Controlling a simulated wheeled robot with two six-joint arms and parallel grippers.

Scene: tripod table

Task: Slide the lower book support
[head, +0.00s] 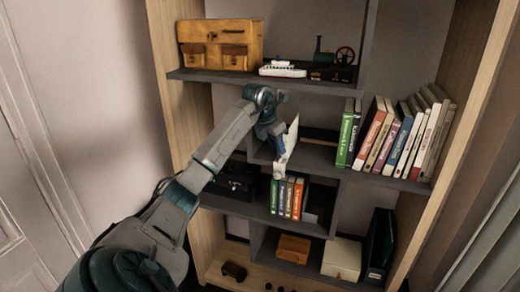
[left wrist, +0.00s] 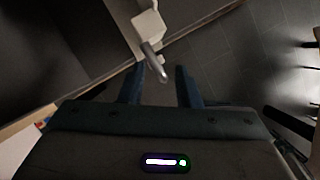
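My left gripper (head: 276,143) is in front of the middle of the bookshelf, just above the lower row of books (head: 288,197). In the left wrist view its two blue fingers (left wrist: 160,72) are apart. A white block with a grey metal peg (left wrist: 152,50) shows beyond them, the peg's end near the gap; contact is unclear. In the head view a white upright panel (head: 291,136) and a small white part (head: 281,166) show beside the gripper. A dark piece (head: 319,203) right of the lower books may be the lower book support; I cannot tell. My right gripper is out of view.
A longer row of books (head: 393,140) stands on the shelf to the right. A yellow cabinet (head: 221,45) and a white model ship (head: 283,69) are on the top shelf. Below are an orange box (head: 293,248), a cream box (head: 342,258) and a black binder (head: 379,246).

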